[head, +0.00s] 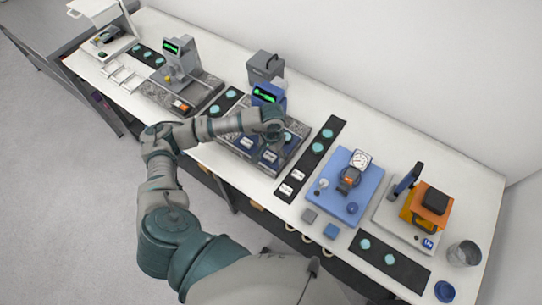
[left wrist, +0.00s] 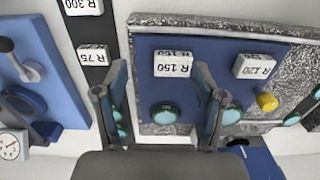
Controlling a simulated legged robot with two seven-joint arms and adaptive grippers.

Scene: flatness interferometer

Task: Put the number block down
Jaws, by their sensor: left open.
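White number blocks show in both views. The R 150 block (left wrist: 173,65) lies on a blue pad (left wrist: 215,85) on a speckled grey plate (left wrist: 200,20), and the R 120 block (left wrist: 255,66) lies beside it. In the head view they are R 150 (head: 270,156) and R 120 (head: 246,142). My left gripper (left wrist: 152,82) is open, its fingers spread over the pad, with R 150 ahead of the gap and nothing held. In the head view my left gripper (head: 272,138) is partly hidden by its own wrist. My right gripper is not in view.
A black strip (head: 318,150) right of the plate holds R 300, R 75 (left wrist: 94,53) and teal discs. A blue gauge base (head: 365,200) is further right. A blue instrument with a green screen (head: 266,93) stands behind the pad. The bench front edge is close.

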